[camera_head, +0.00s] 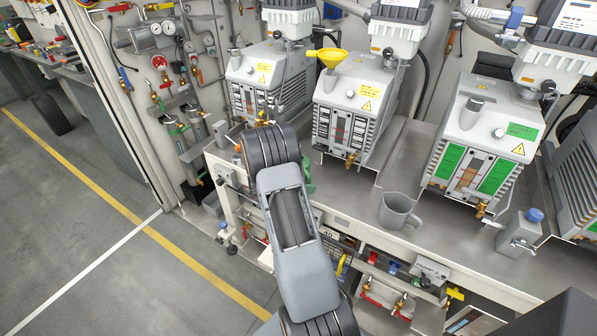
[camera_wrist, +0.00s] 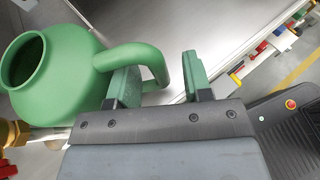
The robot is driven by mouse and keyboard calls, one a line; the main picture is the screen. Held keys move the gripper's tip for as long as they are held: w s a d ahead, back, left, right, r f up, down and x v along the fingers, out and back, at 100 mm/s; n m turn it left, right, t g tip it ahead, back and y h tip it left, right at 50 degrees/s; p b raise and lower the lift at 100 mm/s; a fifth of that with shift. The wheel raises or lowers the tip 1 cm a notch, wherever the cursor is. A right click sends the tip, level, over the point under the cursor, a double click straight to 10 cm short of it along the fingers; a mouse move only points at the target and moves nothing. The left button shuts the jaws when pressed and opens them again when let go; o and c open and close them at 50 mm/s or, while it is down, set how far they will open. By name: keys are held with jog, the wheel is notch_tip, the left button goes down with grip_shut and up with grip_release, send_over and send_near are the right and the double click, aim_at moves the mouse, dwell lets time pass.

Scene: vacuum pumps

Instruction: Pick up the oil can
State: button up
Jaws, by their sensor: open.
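A green can (camera_wrist: 80,70) with a round open mouth and a looped handle (camera_wrist: 135,55) fills the left of the wrist view. I take it to be the oil can. My gripper (camera_wrist: 165,85) is open, with its green fingers apart. The handle reaches across the left finger, and its outer part lies in the gap between the fingers; whether it touches a finger I cannot tell. In the head view my arm hides the gripper and most of the can; only a green patch (camera_head: 308,174) shows beside the arm.
A grey jug (camera_head: 396,212) and a metal container with a blue cap (camera_head: 520,233) stand on the metal bench (camera_head: 345,192). Several vacuum pumps line it, one with a yellow funnel (camera_head: 329,58). A brass fitting (camera_wrist: 14,135) is close by the can. Bench around the jug is clear.

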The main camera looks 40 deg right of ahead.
jog(key=shift+s+d+f, duration=0.2)
jog(key=shift+d+f, duration=0.05)
jog(key=shift+d, duration=0.25)
jog(key=shift+c, duration=0.2)
grip_shut()
